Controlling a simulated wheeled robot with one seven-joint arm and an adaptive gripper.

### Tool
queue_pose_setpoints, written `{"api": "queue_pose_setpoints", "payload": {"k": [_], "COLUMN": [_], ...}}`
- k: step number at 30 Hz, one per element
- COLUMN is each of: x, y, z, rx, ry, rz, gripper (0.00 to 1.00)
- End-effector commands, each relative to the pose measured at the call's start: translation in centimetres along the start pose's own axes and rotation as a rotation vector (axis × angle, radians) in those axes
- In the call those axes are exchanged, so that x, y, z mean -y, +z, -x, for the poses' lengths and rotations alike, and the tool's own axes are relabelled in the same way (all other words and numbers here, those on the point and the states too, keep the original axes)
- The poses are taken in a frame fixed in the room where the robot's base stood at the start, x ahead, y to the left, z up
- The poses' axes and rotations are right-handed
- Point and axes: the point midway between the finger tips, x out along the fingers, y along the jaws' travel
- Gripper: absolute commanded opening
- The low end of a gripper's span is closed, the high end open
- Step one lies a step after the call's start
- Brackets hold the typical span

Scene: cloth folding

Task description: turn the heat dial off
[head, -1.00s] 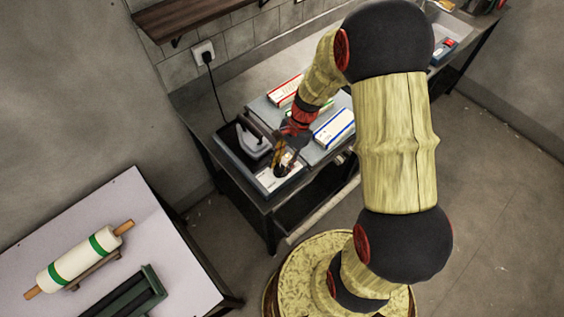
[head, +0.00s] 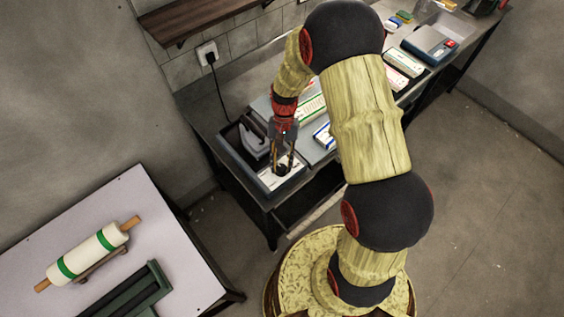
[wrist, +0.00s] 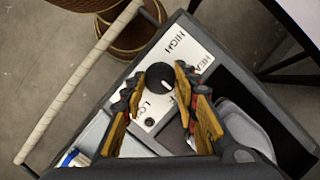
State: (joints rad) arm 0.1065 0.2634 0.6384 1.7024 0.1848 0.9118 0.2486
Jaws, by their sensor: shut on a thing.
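The heat dial (wrist: 159,76) is a round black knob on a white panel (wrist: 193,52) lettered HEAT, HIGH and LOW. A short white mark shows on the dial near its lower right. My gripper (wrist: 155,87) is shut on the dial, one yellow-and-black finger on each side of it. In the head view my gripper (head: 282,165) points down over the panel (head: 267,181) at the front of the iron's tray. The fingers partly hide the dial there, and the panel's other lettering is partly hidden in the wrist view.
A grey iron (head: 252,141) rests in a dark tray beside the panel, its cord running to a wall socket (head: 207,52). Boxes (head: 312,106) lie right of my gripper.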

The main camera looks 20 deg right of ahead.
Motion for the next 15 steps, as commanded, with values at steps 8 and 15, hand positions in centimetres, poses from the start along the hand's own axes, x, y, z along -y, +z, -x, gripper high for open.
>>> {"api": "queue_pose_setpoints", "payload": {"k": [8, 15], "x": [0.06, 0.06], "y": [-0.02, -0.02], "z": [0.02, 0.01], "rx": [-0.001, -0.001], "ry": [0.014, 0.015], "rz": [0.036, 0.038], "gripper": [0.04, 0.04]}}
